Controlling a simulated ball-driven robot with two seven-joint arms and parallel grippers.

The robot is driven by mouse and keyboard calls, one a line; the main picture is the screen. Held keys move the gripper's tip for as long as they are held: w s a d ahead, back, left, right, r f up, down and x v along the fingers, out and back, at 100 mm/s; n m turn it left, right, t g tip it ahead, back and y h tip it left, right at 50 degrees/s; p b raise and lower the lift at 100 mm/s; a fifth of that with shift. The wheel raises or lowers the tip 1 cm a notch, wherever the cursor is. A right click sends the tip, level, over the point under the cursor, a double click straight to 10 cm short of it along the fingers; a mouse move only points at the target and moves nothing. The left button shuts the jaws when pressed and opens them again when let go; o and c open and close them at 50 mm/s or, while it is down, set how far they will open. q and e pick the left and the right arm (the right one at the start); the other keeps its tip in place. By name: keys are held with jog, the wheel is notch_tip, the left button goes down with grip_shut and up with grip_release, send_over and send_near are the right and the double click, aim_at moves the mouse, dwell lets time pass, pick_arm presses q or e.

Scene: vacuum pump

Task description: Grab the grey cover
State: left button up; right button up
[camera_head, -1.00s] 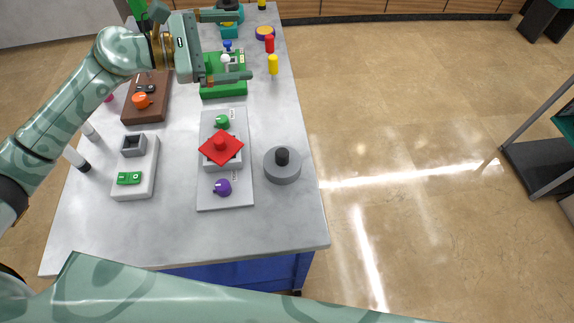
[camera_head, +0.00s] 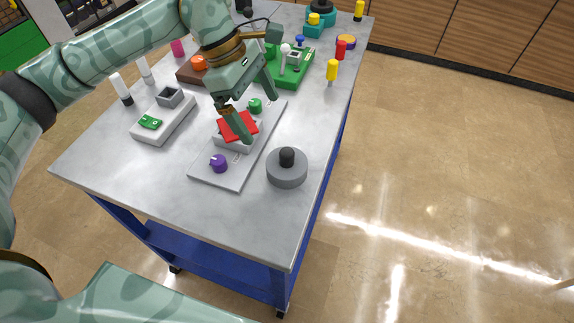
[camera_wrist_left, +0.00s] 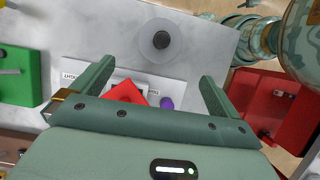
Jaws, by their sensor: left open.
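The grey cover (camera_head: 287,172) is a round grey disc with a black knob on top. It lies flat on the table near the right edge, and it also shows at the top of the left wrist view (camera_wrist_left: 174,55). My left gripper (camera_head: 259,118) is open with nothing between its fingers. It hangs above the light grey panel (camera_head: 221,177), on the far left side of the cover and apart from it. One finger passes in front of the red diamond-shaped piece (camera_head: 232,126). My right gripper is out of view.
The panel also carries a green knob (camera_head: 255,105) and a purple knob (camera_head: 219,163). A white switch box (camera_head: 152,126) stands left of it. Yellow (camera_head: 332,69) and red (camera_head: 340,49) pegs stand behind the cover. The table front is clear.

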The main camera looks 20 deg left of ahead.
aim_at(281, 150)
pick_arm(q)
jog(key=b+x, duration=0.1)
jog(key=x, duration=0.8)
jog(key=shift+f+b, duration=0.35)
jog(key=shift+d+f, duration=0.15)
jog(key=shift+f, duration=0.1)
jog(key=shift+d+f, duration=0.3)
jog(key=shift+d, duration=0.1)
jog(key=x, duration=0.2)
jog(key=b+x, duration=0.1)
jog(key=shift+d+f, duration=0.25)
jog(key=shift+d, duration=0.1)
jog(key=shift+d+f, duration=0.1)
jog(key=shift+f, duration=0.1)
jog(key=shift+r, duration=0.1)
jog(key=shift+c, duration=0.9)
jog(key=c, duration=0.8)
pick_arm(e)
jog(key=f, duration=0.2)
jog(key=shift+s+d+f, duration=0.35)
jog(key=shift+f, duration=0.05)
